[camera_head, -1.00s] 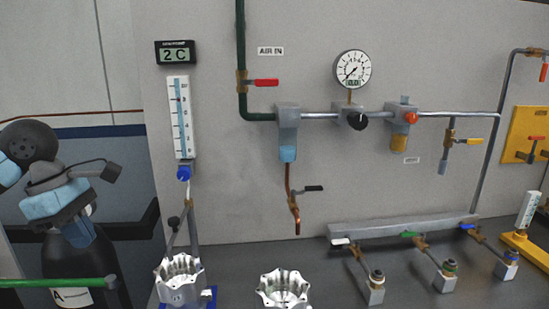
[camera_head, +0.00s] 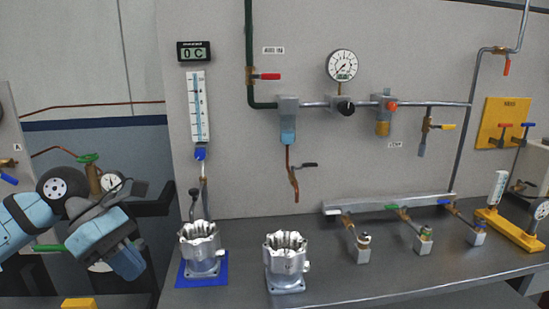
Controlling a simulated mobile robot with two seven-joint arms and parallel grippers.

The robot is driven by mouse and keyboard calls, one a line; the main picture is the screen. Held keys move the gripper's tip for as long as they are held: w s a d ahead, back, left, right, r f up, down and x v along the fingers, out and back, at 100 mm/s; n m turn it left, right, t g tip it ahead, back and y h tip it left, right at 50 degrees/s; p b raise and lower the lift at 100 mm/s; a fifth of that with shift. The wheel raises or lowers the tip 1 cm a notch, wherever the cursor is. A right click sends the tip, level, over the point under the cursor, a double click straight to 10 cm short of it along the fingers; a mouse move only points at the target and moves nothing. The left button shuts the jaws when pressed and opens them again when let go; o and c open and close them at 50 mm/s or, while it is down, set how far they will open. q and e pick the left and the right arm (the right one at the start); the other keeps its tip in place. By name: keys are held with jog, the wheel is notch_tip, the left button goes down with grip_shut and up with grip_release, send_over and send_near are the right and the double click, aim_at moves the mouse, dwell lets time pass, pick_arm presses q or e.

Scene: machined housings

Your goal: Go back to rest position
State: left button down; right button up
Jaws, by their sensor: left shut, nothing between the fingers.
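My left gripper (camera_head: 124,260) is at the left of the head view, in front of the dark blue wall section, left of the bench. It is shut and empty, pointing down and to the right, apart from everything on the bench. One silver machined housing (camera_head: 201,252) stands upright on a blue mat (camera_head: 220,279) at the bench's left end. A second silver housing (camera_head: 286,262) stands upright on the bare bench to its right. My right gripper is not in view.
The grey bench (camera_head: 330,285) has clear room in front. Behind stands a panel with a gauge (camera_head: 342,65), pipes and valves. Several small fittings line the manifold (camera_head: 390,203). A yellow stand (camera_head: 512,230) is at right. A green-handled valve (camera_head: 88,159) is close behind my left arm.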

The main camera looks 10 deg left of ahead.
pick_arm(q)
jog(key=w+d+f+n+t+h, duration=0.1)
jog(key=d+f+n+t+h, duration=0.5)
jog(key=d+n+t+h, duration=0.85)
jog(key=s+a+f+n+t+y, duration=0.1)
jog(key=a+f+n+t+y, duration=0.15)
jog(key=f+n+y, duration=0.9)
jog(key=s+a+f+n+t+y, duration=0.1)
jog(key=a+f+n+y, duration=0.4)
jog(key=n, duration=1.1)
jog(key=s+d+f+n+g+y, duration=0.1)
jog(key=s+f+n+g, duration=0.25)
jog(key=s+f, duration=0.35)
jog(key=s+d+f+n+g+y, duration=0.15)
jog(key=s+f+n, duration=0.3)
jog(key=f, duration=0.55)
notch_tip(320, 180, up, 14)
jog(key=s+a+p, duration=0.1)
jog(key=p, duration=1.6)
jog(key=shift+s+m+g, duration=0.25)
jog(key=shift+m+g, duration=0.05)
jog(key=shift+m, duration=0.1)
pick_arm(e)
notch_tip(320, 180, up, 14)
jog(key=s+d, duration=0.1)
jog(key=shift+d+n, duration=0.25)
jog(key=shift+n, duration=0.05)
